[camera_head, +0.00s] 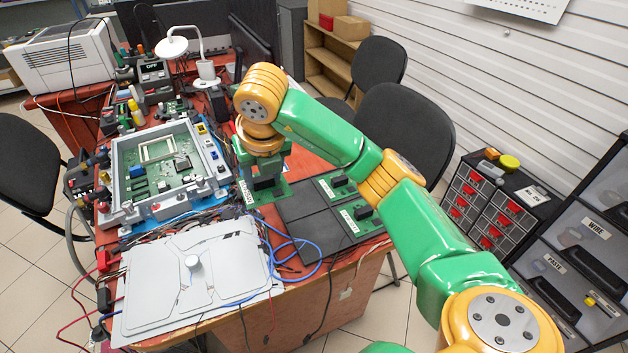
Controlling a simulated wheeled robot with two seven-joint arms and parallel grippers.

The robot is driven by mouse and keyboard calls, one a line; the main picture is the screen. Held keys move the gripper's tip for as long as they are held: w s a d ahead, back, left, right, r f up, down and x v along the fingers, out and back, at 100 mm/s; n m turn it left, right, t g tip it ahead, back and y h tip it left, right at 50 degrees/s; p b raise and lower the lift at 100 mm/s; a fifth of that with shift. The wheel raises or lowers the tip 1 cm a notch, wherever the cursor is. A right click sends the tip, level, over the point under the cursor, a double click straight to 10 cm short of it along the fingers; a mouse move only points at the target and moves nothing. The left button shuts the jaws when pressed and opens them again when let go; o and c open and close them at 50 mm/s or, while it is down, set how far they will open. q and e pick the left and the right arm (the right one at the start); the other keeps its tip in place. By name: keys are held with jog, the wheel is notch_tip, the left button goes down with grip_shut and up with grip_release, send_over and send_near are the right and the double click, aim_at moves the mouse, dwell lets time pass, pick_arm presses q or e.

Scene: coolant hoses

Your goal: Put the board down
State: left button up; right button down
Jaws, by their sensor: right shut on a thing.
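My right gripper (262,173) points down and is shut on a green board (264,197) with a dark block and a small white label. The held board is at the upper left part of a dark sectioned mat (300,226). I cannot tell whether it touches the mat. Two similar green boards lie on the mat's right side, one at the back (326,189) and one at the front (348,221). My left gripper is not in view.
A grey fixture (118,210) with a large green circuit board stands to the left. A pale metal cover plate (215,262) lies at the front left. A blue cable (300,243) crosses the mat's left edge. A drawer cabinet (488,208) stands off the table at right.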

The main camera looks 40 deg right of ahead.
jog(key=d, duration=0.1)
jog(key=d+f, duration=0.1)
jog(key=w+d, duration=0.1)
jog(key=shift+d+f+p, duration=0.15)
jog(key=shift+f+p, duration=0.15)
jog(key=d+f, duration=0.4)
jog(key=shift+w+d+f, duration=0.25)
jog(key=shift+d+f, duration=0.1)
jog(key=shift+f, duration=0.05)
jog(key=f, duration=0.2)
jog(key=d+f, duration=0.1)
jog(key=f, duration=0.1)
jog(key=shift+w, duration=0.15)
jog(key=shift+f, duration=0.25)
jog(key=shift+f, duration=0.1)
jog(key=shift+c, duration=1.5)
grip_release()
